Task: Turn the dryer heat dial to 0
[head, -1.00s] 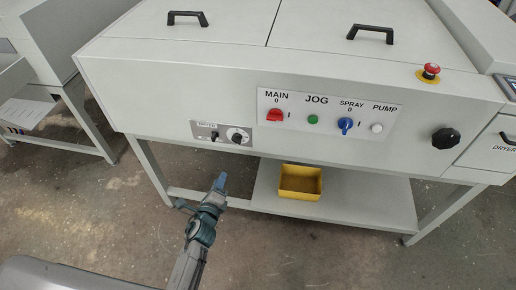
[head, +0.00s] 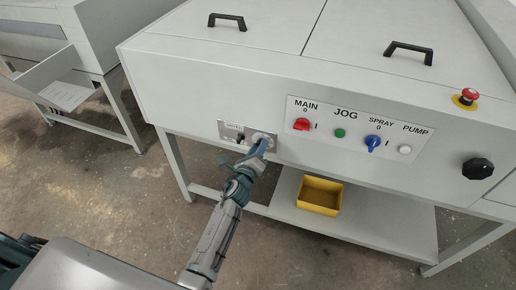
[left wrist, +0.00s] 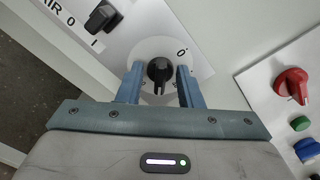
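The dryer heat dial is a black knob (left wrist: 159,70) on a round pale plate (left wrist: 150,46), with a "0" mark at its upper right in the left wrist view. Its narrow pointer part seems to face down in that view. My left gripper (left wrist: 161,72) is open, with one blue finger on each side of the knob. Narrow gaps show between fingers and knob. In the head view the left gripper (head: 263,146) is at the small dial panel (head: 229,127) and covers most of the dial. My right gripper is not in view.
A black AIR switch (left wrist: 102,17) sits beside the dial. To the right are the red MAIN knob (head: 301,125), green JOG button (head: 340,133), blue SPRAY knob (head: 374,142) and white PUMP button (head: 405,149). A yellow bin (head: 320,196) stands on the shelf below.

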